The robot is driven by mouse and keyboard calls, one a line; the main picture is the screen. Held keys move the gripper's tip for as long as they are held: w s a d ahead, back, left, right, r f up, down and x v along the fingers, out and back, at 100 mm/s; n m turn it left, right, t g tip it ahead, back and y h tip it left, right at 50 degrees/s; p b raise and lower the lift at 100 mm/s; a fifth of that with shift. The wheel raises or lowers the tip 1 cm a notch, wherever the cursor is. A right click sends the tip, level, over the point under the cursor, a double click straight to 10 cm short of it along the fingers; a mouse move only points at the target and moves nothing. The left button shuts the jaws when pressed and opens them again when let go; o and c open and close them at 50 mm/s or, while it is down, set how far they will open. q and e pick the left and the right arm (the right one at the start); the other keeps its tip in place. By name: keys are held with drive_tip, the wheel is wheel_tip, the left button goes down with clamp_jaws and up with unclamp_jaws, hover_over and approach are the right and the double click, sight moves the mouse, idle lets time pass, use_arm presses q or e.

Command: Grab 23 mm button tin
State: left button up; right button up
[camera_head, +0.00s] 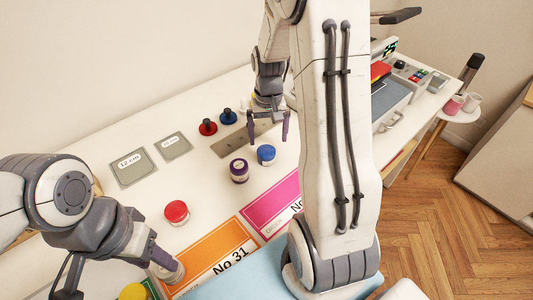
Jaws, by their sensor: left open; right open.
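Several small round tins stand on the white table: a red tin (176,212), a purple tin (239,171), a blue tin (266,155) and a yellow one (133,292) cut by the bottom edge. I cannot read a 23 mm marking on any of them. My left gripper (114,280) is open at lower left, its fingers on either side of the yellow tin in the picture. My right gripper (268,138) is open and empty, pointing down just behind the blue tin.
Orange "No 31" (219,254) and pink (270,205) cards lie at the front. Square "cm" plates (133,168), red (208,127) and blue (228,116) knobbed pieces and a grey recessed plate (229,146) lie behind. My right arm hides the middle right.

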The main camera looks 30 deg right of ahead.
sight(266, 151)
drive_tip(key=f, duration=0.4)
drive_tip(key=f+p, duration=0.1)
drive_tip(key=f, duration=0.1)
drive_tip(key=shift+a+f, duration=0.25)
drive_tip(key=shift+a, duration=0.1)
drive_tip(key=shift+c, duration=0.3)
drive_tip(key=c, duration=1.4)
drive_tip(key=shift+r, duration=0.1)
